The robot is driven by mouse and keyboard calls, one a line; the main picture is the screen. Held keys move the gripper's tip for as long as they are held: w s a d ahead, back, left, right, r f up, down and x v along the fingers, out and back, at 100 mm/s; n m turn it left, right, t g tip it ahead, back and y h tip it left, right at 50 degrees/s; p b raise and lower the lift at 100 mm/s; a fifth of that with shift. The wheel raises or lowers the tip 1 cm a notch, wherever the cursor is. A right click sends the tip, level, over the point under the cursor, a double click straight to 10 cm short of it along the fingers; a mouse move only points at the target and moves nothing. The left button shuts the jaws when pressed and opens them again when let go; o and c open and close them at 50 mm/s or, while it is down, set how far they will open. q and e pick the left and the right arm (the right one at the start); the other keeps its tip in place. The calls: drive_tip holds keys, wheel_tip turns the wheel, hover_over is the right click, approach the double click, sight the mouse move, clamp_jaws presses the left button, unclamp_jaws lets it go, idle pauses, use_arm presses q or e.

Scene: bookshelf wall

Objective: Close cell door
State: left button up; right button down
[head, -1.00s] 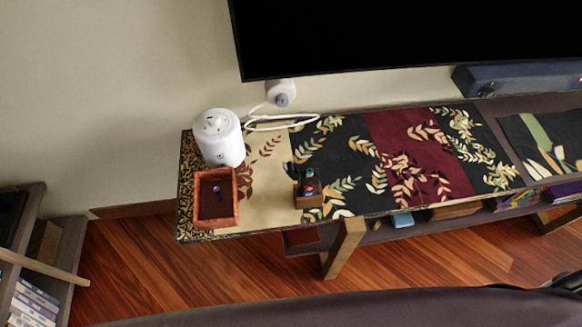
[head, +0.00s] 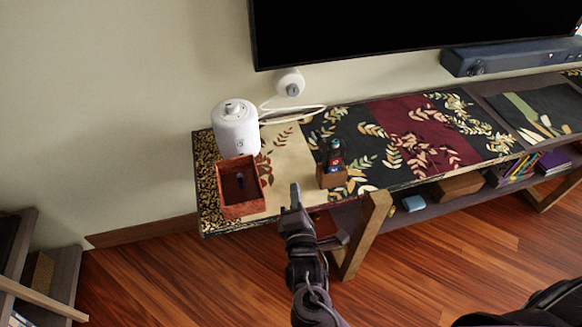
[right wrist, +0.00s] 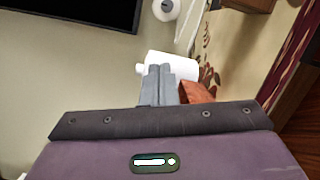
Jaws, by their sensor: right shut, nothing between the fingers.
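I cannot make out a cell door in either view. The open cells under the long low cabinet (head: 468,187) show at the right of the head view, and a door cannot be told there. My right gripper (head: 295,192) is in front of the cabinet's near edge, below the small wooden holder, and is shut and empty. In the right wrist view its fingers (right wrist: 156,84) are together, pointing toward the white canister and the reddish box. My left gripper is not in view.
A white canister (head: 236,128), a reddish open box (head: 240,207) and a wooden holder (head: 331,179) stand on the cabinet top. A television (head: 400,28) hangs above. A shelf unit (head: 58,270) stands at the left. Wooden floor (head: 180,275) lies in front.

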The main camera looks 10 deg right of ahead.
sight(319, 141)
drive_tip(key=w+d+r+p, duration=0.2)
drive_tip(key=w+d+r, duration=0.3)
drive_tip(key=w, duration=0.4)
drive_tip(key=shift+w+d+r+n+t+h, duration=0.2)
drive_tip(key=shift+r+n+t+h, duration=0.1)
drive_tip(key=shift+r+t+h, duration=0.1)
drive_tip(key=shift+p, duration=0.3)
drive_tip(key=shift+d+r+m+p, duration=0.15)
drive_tip(key=shift+m+p, duration=0.2)
drive_tip(key=shift+m, duration=0.05)
